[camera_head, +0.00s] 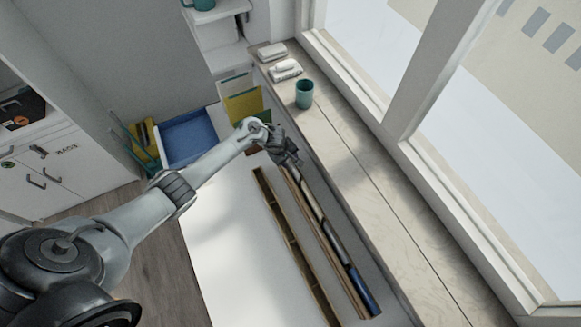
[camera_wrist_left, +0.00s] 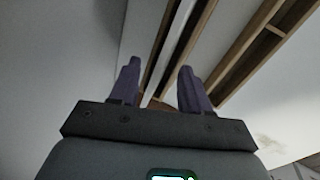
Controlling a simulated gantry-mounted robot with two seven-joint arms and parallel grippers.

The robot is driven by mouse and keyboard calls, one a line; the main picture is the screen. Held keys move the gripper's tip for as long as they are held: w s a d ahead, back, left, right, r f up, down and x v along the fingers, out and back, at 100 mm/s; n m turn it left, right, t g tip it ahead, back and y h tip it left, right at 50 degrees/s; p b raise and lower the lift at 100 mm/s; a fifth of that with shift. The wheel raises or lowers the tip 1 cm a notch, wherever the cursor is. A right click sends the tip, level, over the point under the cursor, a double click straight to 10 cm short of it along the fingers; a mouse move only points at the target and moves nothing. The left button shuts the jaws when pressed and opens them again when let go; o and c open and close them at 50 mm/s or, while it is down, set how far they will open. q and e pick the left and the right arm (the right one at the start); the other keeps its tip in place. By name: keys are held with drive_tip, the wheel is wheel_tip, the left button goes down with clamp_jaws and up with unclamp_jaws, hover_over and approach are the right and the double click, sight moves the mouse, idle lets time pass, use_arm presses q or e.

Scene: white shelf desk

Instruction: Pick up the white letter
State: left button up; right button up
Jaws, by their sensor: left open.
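I cannot make out a white letter for certain in either view. Wooden strips (camera_wrist_left: 207,50) of the rack show beyond the fingers. A pale length and a dark blue piece (camera_head: 362,290) lie along the rack's right side. My right gripper is not in view.
A blue tray (camera_head: 188,137) and upright yellow-green folders (camera_head: 243,103) stand at the desk's far end. A teal cup (camera_head: 304,94) and small white items (camera_head: 284,70) are on the window sill. The desk left of the rack (camera_head: 235,250) is clear.

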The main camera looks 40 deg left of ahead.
use_arm(q)
drive_tip(key=shift+w+f, duration=0.15)
drive_tip(key=shift+f, duration=0.3)
clamp_jaws()
drive_tip(key=shift+r, duration=0.1)
